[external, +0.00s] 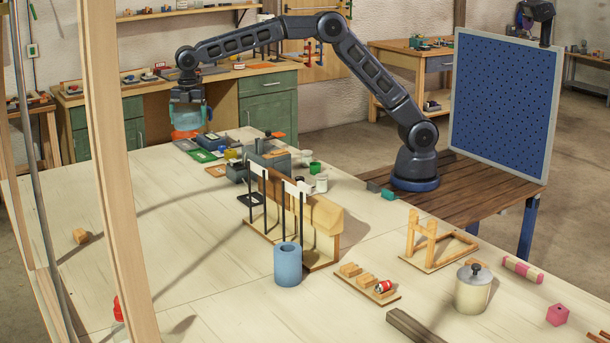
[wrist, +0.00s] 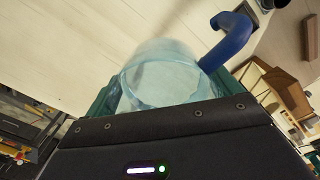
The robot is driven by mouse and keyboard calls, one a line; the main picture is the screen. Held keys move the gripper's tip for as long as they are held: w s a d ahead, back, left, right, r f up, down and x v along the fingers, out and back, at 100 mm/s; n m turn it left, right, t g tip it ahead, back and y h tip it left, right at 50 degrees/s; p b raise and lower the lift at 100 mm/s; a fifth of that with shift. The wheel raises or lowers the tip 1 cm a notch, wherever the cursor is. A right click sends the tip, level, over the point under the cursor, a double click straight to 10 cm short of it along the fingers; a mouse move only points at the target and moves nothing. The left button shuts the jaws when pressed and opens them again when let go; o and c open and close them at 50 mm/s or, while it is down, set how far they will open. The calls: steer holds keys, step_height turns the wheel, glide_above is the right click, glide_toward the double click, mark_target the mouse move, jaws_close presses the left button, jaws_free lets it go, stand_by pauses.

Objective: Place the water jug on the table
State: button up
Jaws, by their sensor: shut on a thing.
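The water jug (wrist: 160,78) is a pale blue, see-through vessel with a dark blue handle (wrist: 230,38). In the wrist view it lies between the green fingers of my gripper (wrist: 165,90), which is shut on it. In the external view my gripper (external: 188,98) points down at the far left end of the long pale table (external: 150,235). The jug is hard to make out there, partly hidden by the fingers. An orange-red shape shows just below the fingers; I cannot tell whether it is part of the jug. The gap between jug and table is unclear.
Coloured trays and small parts (external: 205,155) lie right of my gripper. A wooden rack (external: 300,215) and a blue cylinder (external: 288,264) stand mid-table. A lidded pot (external: 473,288) stands at the front right.

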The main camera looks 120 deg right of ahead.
mark_target(193, 194)
step_height(193, 194, down, 25)
stand_by(1.1)
steer(key=shift+f, duration=0.15)
steer(key=o, duration=0.9)
steer(key=shift+o, duration=0.2)
